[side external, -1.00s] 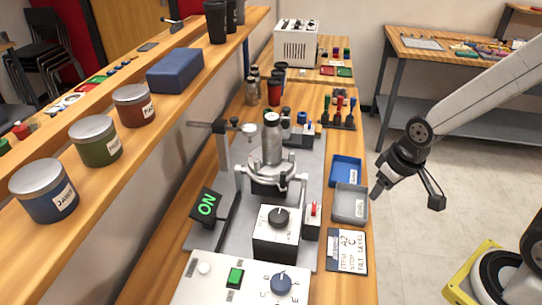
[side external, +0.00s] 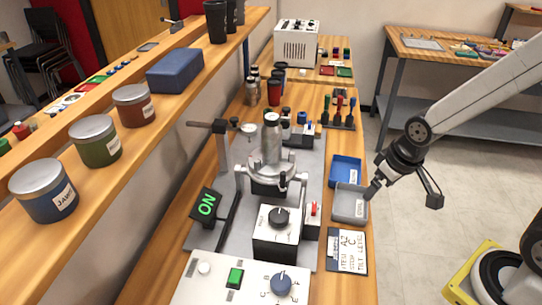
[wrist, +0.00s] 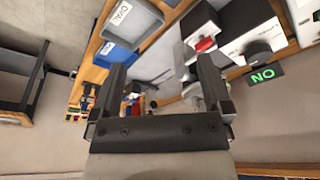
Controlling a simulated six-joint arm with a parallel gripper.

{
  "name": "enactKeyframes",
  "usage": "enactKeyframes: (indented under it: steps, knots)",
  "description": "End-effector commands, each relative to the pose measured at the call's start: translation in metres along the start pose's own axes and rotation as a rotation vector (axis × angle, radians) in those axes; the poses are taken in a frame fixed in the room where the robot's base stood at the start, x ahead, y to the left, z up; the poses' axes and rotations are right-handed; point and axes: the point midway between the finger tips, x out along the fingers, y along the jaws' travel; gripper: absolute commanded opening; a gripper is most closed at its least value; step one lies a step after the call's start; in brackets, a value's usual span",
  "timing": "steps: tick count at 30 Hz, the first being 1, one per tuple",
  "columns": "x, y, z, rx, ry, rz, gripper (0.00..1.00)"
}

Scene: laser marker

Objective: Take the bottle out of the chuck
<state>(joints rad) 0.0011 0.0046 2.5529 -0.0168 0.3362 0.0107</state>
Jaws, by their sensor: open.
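A silver metal bottle (side external: 271,140) stands upright in the chuck (side external: 272,178) of the marking machine in the side external view. The chuck has curved silver jaws around the bottle's lower part. My gripper (side external: 372,192) is at the right edge of the bench, beside the grey tray and well to the right of the chuck. In the wrist view my gripper (wrist: 165,85) shows two dark fingers spread apart with nothing between them. The bottle is hard to make out in the wrist view, where a finger covers part of the machine.
A blue tray (side external: 346,170) and a grey tray (side external: 349,204) lie between my gripper and the chuck. A black control box with a dial (side external: 278,234) and a lit ON sign (side external: 206,205) stand in front. Bottles and cups crowd the back.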

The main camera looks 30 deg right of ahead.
Motion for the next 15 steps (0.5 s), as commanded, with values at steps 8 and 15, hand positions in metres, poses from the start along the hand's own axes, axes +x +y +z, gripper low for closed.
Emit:
enactKeyframes:
  steps: [8,15]
  knots:
    - [0.001,0.011,-0.051,-0.052,0.16,0.045,0.99]
    - [-0.005,0.015,-0.126,-0.149,0.403,0.044,0.99]
